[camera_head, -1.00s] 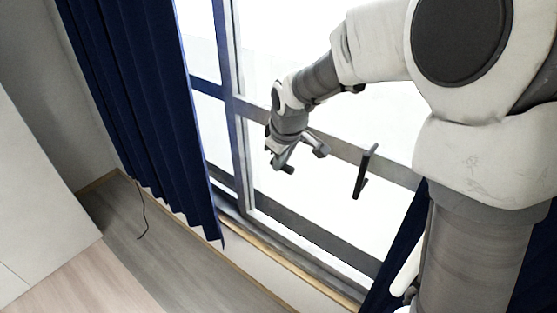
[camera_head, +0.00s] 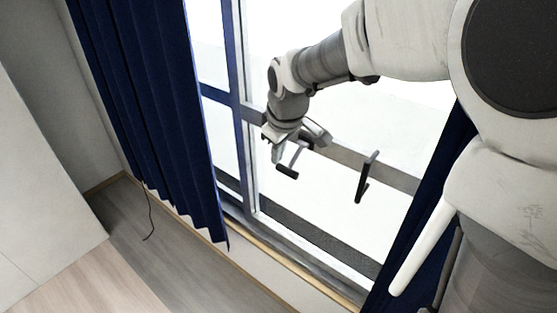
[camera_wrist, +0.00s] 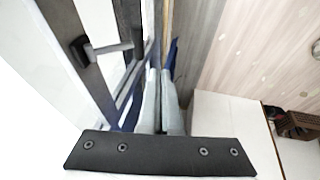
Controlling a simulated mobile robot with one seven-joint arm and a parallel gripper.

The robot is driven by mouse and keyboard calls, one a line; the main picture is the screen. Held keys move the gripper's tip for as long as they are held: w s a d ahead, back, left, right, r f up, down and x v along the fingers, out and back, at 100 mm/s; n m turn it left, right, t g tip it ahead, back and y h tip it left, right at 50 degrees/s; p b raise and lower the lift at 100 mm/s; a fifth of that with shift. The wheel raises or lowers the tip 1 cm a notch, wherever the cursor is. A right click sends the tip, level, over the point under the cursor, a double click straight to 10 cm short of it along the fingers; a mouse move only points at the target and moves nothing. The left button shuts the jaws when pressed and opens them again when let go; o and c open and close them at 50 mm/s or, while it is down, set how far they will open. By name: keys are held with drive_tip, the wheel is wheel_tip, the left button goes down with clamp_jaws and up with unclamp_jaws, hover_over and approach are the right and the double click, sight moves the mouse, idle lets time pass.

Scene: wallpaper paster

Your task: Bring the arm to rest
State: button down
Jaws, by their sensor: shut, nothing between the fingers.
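My gripper (camera_head: 283,163) hangs at the end of my white and grey arm in front of the window, pointing down. In the wrist view its two pale fingers (camera_wrist: 161,100) lie side by side, shut with nothing between them. The gripper is empty and appears clear of the window frame and curtains. My arm reaches in from the right of the head view, bent at the elbow.
A window (camera_head: 241,110) with a dark handle (camera_head: 365,178) is behind my gripper. Blue curtains (camera_head: 150,100) hang at left and right. A white cabinet (camera_head: 40,190) stands at the left. Wooden floor (camera_head: 160,255) lies open between cabinet and window.

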drive_tip(key=s+a+v, duration=0.1)
drive_tip(key=v, duration=0.5)
drive_tip(key=s+d+m, duration=0.5)
drive_tip(key=s+d, duration=0.2)
drive_tip(key=s, duration=0.3)
drive_tip(key=s+d+m+t+h, duration=0.1)
drive_tip(key=s+d+m, duration=0.4)
drive_tip(key=s+d, duration=0.2)
drive_tip(key=s, duration=0.2)
drive_tip(key=shift+s+d+r+t, duration=0.25)
drive_tip(key=shift+s+r+t, duration=0.05)
drive_tip(key=shift+s+r, duration=0.1)
